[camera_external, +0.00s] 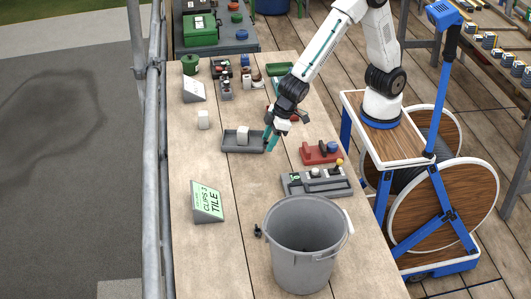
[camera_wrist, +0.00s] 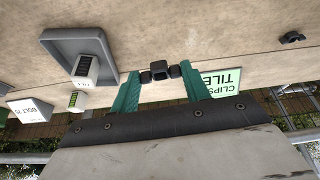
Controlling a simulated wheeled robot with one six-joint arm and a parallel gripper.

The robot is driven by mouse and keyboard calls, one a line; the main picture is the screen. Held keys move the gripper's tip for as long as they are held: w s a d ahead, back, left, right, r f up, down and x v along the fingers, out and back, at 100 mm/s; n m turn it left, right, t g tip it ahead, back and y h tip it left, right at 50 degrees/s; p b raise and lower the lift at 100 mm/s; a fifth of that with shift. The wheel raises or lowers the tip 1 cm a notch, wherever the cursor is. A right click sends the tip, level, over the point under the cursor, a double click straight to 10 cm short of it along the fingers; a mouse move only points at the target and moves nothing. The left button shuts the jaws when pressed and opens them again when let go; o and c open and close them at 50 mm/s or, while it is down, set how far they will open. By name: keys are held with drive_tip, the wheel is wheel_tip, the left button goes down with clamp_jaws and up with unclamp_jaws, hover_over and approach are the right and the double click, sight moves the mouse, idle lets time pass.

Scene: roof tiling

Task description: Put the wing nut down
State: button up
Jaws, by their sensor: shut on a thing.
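My gripper (camera_wrist: 161,88) is shut on a small dark wing nut (camera_wrist: 159,70), held between the tips of its teal fingers in the wrist view. In the external view my gripper (camera_external: 270,142) hangs over the wooden bench, at the right end of a shallow grey tray (camera_external: 229,148). The wing nut cannot be made out there. The tray also shows in the wrist view (camera_wrist: 56,48), to the left of the fingers, with a white box (camera_wrist: 88,69) in it. Whether the wing nut touches the bench I cannot tell.
A green sign reading "CLIPS 3 TILE" (camera_external: 207,202) and a large grey bucket (camera_external: 303,245) stand nearer the front. A small dark part (camera_external: 257,231) lies beside the bucket. A red holder (camera_external: 320,154) and a grey holder (camera_external: 315,184) are at right. Bare bench lies between tray and sign.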

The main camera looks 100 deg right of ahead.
drive_tip(key=w+d+m, duration=0.1)
drive_tip(key=w+d, duration=0.2)
drive_tip(key=d, duration=0.5)
drive_tip(key=w+d+m+h, duration=0.1)
drive_tip(key=w+d, duration=0.2)
drive_tip(key=d, duration=0.5)
drive_tip(key=w+d+m, duration=0.1)
drive_tip(key=w+d, duration=0.2)
drive_tip(key=d, duration=0.4)
drive_tip(key=s+f+n, duration=0.1)
drive_tip(key=s+f, duration=0.1)
drive_tip(key=s+f+n+y, duration=0.1)
drive_tip(key=s+f, duration=0.1)
drive_tip(key=s, duration=0.1)
drive_tip(key=shift+s+f, duration=0.15)
drive_tip(key=shift+f, duration=0.05)
drive_tip(key=shift+s+d+f, duration=0.15)
drive_tip(key=shift+s+d, duration=0.2)
wheel_tip(320, 180, up, 10)
drive_tip(key=f, duration=0.1)
drive_tip(key=n+y, duration=0.2)
drive_tip(key=n, duration=0.3)
hover_over(259, 167)
drive_tip(key=s+d, duration=0.1)
drive_tip(key=shift+g, duration=0.3)
drive_tip(key=f, duration=1)
drive_tip(key=shift+s+a+f, duration=0.2)
drive_tip(key=shift+s+f, duration=0.05)
drive_tip(key=shift+f, duration=2.1)
drive_tip(key=shift+f, duration=0.15)
